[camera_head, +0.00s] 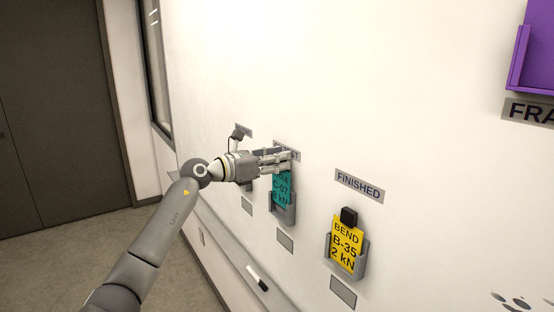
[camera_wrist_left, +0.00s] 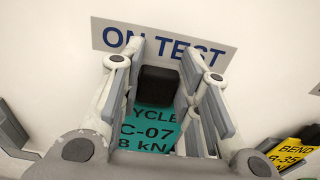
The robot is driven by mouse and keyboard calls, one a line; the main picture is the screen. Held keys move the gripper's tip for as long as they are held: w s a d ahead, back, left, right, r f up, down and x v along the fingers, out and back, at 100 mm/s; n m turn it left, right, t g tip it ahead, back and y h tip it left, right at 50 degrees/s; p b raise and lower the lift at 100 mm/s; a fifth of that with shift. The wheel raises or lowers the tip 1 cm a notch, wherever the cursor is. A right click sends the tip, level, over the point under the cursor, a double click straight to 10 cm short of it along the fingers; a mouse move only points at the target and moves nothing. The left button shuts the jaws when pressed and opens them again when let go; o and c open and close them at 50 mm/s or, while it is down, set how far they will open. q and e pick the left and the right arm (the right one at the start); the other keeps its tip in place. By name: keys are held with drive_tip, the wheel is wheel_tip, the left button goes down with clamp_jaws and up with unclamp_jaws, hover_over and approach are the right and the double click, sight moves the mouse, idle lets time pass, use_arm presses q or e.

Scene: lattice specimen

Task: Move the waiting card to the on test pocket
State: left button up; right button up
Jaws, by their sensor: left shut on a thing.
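The teal card (camera_head: 282,188), marked C-07, sits at the grey pocket (camera_head: 290,214) under the ON TEST label; its lower edge looks to be inside the pocket. It also shows in the left wrist view (camera_wrist_left: 150,130), with a black grip block (camera_wrist_left: 158,86) at its top. My left gripper (camera_head: 286,161) is shut on this card by the block, with a finger on each side (camera_wrist_left: 160,72). The ON TEST label (camera_wrist_left: 165,43) is just above; in the head view my fingers partly cover it. The waiting pocket is hidden behind my gripper. My right gripper is out of view.
To the right, a yellow card (camera_head: 346,240) with a black block stands in the pocket below the FINISHED label (camera_head: 359,186). A purple holder (camera_head: 537,58) is at upper right. A marker (camera_head: 258,278) lies on the ledge below. The wall between is clear.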

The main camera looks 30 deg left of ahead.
sight(282, 181)
use_arm(q)
drive_tip(key=shift+f+b, duration=0.5)
drive_tip(key=shift+f, duration=0.3)
drive_tip(key=shift+f+b, duration=1)
drive_tip(key=shift+f, duration=0.1)
drive_tip(key=o, duration=1)
drive_tip(key=shift+o, duration=0.4)
drive_tip(key=o, duration=0.4)
